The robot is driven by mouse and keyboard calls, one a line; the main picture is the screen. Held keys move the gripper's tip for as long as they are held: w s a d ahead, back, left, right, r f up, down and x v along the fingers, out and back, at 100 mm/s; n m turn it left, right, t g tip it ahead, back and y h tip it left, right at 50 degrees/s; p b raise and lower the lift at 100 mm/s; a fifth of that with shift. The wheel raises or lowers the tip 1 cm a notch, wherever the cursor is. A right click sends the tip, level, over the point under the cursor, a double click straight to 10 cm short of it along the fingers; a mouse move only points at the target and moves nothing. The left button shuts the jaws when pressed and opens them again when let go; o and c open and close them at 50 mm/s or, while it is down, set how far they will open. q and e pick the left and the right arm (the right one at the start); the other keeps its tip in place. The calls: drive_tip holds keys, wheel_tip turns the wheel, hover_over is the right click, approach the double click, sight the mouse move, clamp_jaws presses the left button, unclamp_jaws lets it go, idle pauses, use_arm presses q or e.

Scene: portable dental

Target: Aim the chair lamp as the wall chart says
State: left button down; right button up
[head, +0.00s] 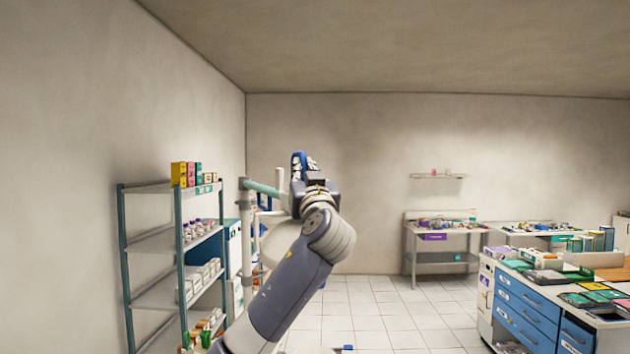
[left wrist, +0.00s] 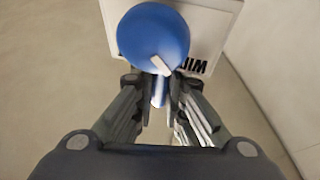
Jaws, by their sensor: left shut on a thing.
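My left gripper (head: 303,172) is raised in front of the far left corner of the room. In the left wrist view, its fingers (left wrist: 160,108) are closed around the lower part of a round blue knob (left wrist: 152,38) with a short white bar across it. A white panel (left wrist: 205,22) with black letters, partly hidden by the knob, is behind it. In the head view a teal horizontal arm (head: 262,188) on a pale upright post (head: 247,245) reaches toward the gripper. My arm hides most of what stands there. I cannot make out a wall chart. My right gripper is not in view.
A metal shelf rack (head: 158,240) with boxes and bottles stands close at the left wall. A blue drawer cabinet (head: 527,308) with trays on top is at the right. A workbench (head: 440,229) stands at the back wall. The tiled floor (head: 385,310) between them is clear.

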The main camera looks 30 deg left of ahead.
use_arm(q)
drive_tip(key=s+a+t+h+b, duration=0.1)
drive_tip(key=s+a+b, duration=0.8)
drive_tip(key=s+a, duration=1.6)
drive_tip(key=a, duration=0.3)
drive_tip(key=shift+a+m, duration=0.2)
drive_tip(key=shift+m, duration=0.1)
drive_tip(key=shift+r, duration=0.1)
drive_tip(key=c, duration=1.6)
unclamp_jaws()
drive_tip(key=shift+w, duration=0.1)
drive_tip(key=shift+c, duration=0.2)
drive_tip(key=shift+d+h, duration=0.15)
drive_tip(key=shift+h, duration=0.15)
drive_tip(key=v, duration=1.2)
drive_tip(key=shift+f, duration=0.25)
